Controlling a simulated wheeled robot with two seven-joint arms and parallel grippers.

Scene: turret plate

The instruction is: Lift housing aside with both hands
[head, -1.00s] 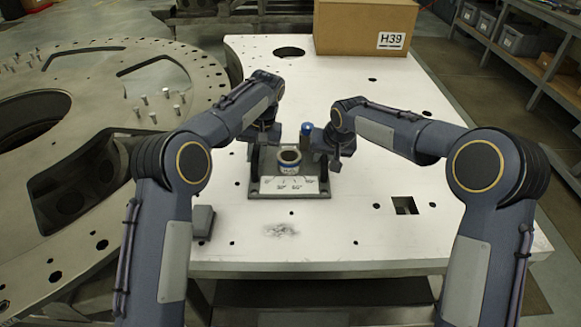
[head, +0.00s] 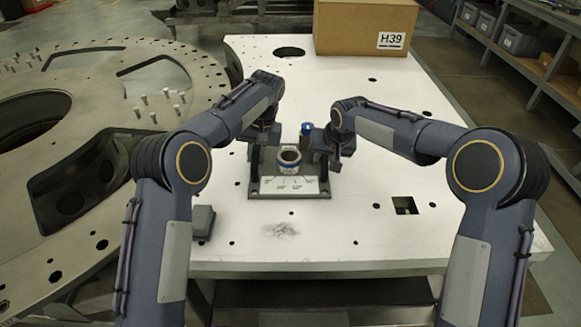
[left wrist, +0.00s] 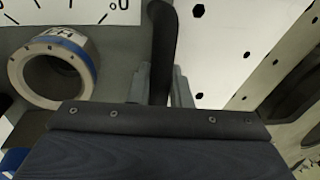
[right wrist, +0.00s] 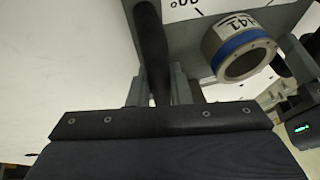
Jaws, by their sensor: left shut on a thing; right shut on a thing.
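The housing (head: 255,187) is a dark grey base on the white plate, with a white dial label (head: 290,187) and an upright ring with a blue band (head: 289,157). My left gripper (head: 263,143) is at its left side. In the left wrist view its fingers are shut on a dark bar handle (left wrist: 163,45). My right gripper (head: 330,157) is at its right side, shut on the other bar handle (right wrist: 151,45), seen in the right wrist view. The wrists partly hide the housing's sides. I cannot tell whether the housing touches the plate.
The white plate (head: 460,240) has small holes and a square cutout (head: 405,205), with free room right of the housing. A cardboard box marked H39 (head: 358,28) stands at the back. A small grey block (head: 202,222) is front left. A large round turret plate (head: 60,190) with several bolts lies left.

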